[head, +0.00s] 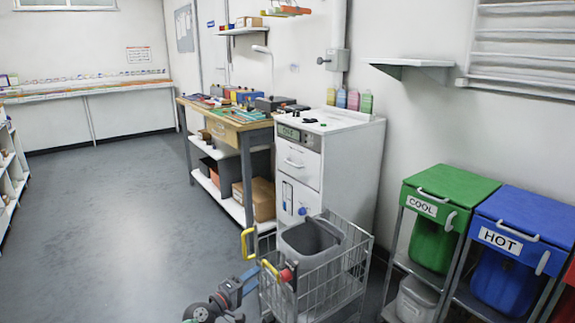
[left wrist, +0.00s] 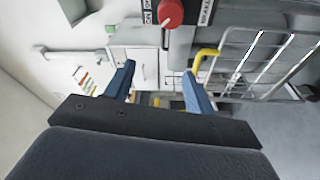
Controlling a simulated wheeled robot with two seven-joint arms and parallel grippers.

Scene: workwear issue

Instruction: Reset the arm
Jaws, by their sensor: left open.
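My left gripper (head: 247,279) is low in the head view, beside the left side of a wire trolley (head: 335,282). Its blue fingers also show in the left wrist view (left wrist: 158,78), spread apart with nothing between them. The trolley has yellow handles (head: 247,243) and a red knob (head: 288,274), and a grey bin (head: 308,246) sits in its basket. In the left wrist view the red knob (left wrist: 170,12) and a yellow handle (left wrist: 204,57) lie beyond the fingers. I cannot tell whether the gripper touches the trolley. My right gripper is not in view.
A white cabinet (head: 340,165) and a workbench (head: 228,121) with tools stand behind the trolley. A green COOL bin (head: 450,190) and a blue HOT bin (head: 530,215) stand at the right. Open grey floor (head: 110,230) lies to the left.

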